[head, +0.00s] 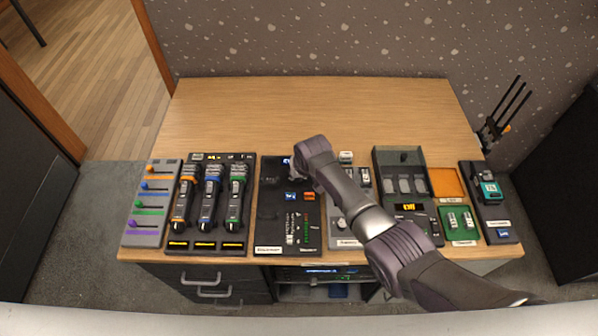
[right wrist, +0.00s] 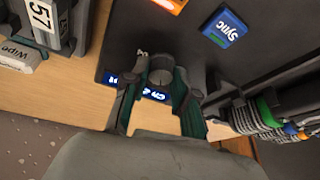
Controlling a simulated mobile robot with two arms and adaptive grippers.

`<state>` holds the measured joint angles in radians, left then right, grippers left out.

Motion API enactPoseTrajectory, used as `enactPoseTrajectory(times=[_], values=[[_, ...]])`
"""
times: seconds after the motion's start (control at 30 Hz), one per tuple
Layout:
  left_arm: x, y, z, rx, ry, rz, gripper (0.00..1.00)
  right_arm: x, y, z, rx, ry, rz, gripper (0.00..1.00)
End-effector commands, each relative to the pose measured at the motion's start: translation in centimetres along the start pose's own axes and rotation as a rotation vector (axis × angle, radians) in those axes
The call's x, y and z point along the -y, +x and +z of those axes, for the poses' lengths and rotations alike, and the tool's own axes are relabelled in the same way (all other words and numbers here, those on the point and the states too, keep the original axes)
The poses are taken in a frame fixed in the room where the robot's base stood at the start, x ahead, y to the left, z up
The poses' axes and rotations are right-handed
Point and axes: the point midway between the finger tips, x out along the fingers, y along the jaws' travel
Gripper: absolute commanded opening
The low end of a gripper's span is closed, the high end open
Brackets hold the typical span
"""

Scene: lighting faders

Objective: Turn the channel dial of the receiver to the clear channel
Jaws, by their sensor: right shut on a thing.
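The receiver (head: 270,222) is a dark panel on the front part of the desk, with a blue button and an orange button on it. Its channel dial (right wrist: 160,66) is a small grey round knob in the right wrist view. My right gripper (right wrist: 158,78) is shut on the dial, one finger on each side. A blue display (right wrist: 155,95) beside the dial is partly covered by the fingers; I cannot read its channel fully. In the head view my right arm hides the dial and the gripper's fingers. My left gripper is not in view.
Left of the receiver stand a rack of several microphones (head: 210,244) and a panel of coloured faders (head: 143,235). To the right are a small grey panel (head: 345,228), a grey case (head: 398,155), an orange tray (head: 447,183) and a battery holder (head: 459,220). The desk's back half is clear.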

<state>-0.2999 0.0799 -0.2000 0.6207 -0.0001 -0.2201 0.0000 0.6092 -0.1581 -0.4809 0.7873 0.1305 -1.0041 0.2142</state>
Motion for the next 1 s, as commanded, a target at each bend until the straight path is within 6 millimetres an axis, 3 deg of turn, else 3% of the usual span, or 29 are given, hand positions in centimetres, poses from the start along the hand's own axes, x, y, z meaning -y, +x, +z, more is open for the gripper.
enactPoseTrajectory(times=[0.37,0.4,0.5,1.0], values=[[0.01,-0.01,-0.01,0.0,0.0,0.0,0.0,0.07,-0.03,-0.08,-0.002,0.002,0.0,0.0],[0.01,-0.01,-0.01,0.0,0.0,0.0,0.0,0.07,-0.04,-0.08,-0.002,0.002,0.0,0.34],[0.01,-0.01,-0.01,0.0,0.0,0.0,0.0,0.06,-0.03,-0.07,-0.002,0.001,0.0,0.5],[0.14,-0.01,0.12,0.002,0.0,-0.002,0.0,0.06,-0.96,-0.1,-0.003,0.001,-0.001,0.52]])
